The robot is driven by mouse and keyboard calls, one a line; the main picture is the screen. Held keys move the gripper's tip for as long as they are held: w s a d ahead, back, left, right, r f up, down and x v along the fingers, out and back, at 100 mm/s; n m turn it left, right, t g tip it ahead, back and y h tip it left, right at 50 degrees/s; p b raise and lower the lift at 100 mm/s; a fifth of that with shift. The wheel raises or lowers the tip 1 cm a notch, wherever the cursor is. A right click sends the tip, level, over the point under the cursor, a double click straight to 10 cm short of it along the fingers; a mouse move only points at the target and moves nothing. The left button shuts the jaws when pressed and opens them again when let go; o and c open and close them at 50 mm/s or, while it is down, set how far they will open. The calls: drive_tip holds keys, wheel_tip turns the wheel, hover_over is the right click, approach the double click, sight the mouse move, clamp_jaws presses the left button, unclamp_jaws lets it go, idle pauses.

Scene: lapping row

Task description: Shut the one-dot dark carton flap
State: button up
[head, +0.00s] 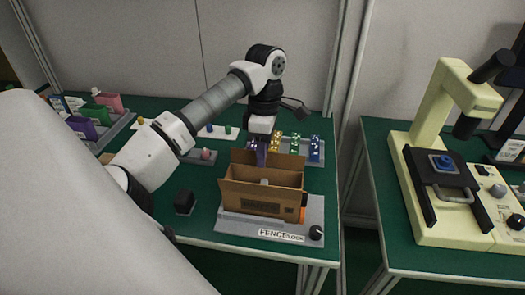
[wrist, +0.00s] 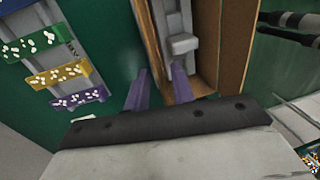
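The brown cardboard carton (head: 250,201) stands open on a grey fixture plate, with dark print on its front. A flap (head: 287,164) stands raised along its far side. I cannot make out a one-dot mark. My gripper (head: 257,154) is above the far side of the carton, pointing down. In the wrist view, its two purple fingers (wrist: 158,82) are apart. The carton's brown edge (wrist: 150,40) runs between and just beyond the fingertips; I cannot tell whether they touch it. A grey part (wrist: 183,43) lies inside the carton.
The fixture plate (head: 233,227) has a black knob (head: 316,232) and a label. A dark block (head: 184,202) is left of it. Coloured dotted pieces (head: 295,143) stand behind the carton. A cream machine (head: 433,150) is on the right table, across a gap.

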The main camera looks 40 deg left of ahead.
clamp_jaws()
